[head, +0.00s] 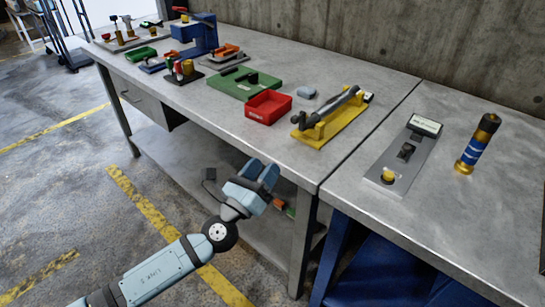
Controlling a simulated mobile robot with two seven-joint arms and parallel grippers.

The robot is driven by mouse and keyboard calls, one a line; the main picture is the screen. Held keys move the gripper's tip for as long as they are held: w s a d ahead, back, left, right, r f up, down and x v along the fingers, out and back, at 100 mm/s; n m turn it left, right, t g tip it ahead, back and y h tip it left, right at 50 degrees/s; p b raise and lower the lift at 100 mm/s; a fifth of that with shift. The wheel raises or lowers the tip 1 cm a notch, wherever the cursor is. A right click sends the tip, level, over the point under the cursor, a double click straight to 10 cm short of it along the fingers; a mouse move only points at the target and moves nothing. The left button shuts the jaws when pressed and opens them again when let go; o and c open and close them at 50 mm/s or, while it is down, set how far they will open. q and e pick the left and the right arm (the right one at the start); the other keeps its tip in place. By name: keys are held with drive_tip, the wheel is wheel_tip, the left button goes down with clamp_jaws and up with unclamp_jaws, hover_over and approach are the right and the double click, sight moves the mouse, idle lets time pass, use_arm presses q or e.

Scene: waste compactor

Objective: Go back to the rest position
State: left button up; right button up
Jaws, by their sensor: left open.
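My left gripper (260,174) is open and empty. It is raised in front of the long metal workbench (225,122), just off its front edge, with my left arm reaching up from the lower left. The fingers point up toward the bench top and appear to touch nothing. My right gripper and arm are not in view.
The bench holds a red bin (268,107), a green board (243,83), a yellow fixture (330,117) and a blue vise (197,33). The right bench has a grey plate (405,155) and a blue-gold cylinder (477,144).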

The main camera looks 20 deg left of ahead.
use_arm(q)
drive_tip(key=shift+s+a+f, duration=0.1)
drive_tip(key=shift+s, duration=0.2)
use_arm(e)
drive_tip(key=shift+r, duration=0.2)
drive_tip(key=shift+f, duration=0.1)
use_arm(q)
drive_tip(key=s+d+f+n+g+y, duration=0.15)
drive_tip(key=s+f+n+g, duration=0.35)
drive_tip(key=s+f+n, duration=0.75)
drive_tip(key=s+d+f+n+g, duration=0.2)
drive_tip(key=s+f+n+g, duration=0.35)
drive_tip(key=n, duration=1.35)
wheel_tip(320, 180, up, 16)
drive_tip(key=s+a+p, duration=0.2)
drive_tip(key=p, duration=2.5)
drive_tip(key=shift+s, duration=0.3)
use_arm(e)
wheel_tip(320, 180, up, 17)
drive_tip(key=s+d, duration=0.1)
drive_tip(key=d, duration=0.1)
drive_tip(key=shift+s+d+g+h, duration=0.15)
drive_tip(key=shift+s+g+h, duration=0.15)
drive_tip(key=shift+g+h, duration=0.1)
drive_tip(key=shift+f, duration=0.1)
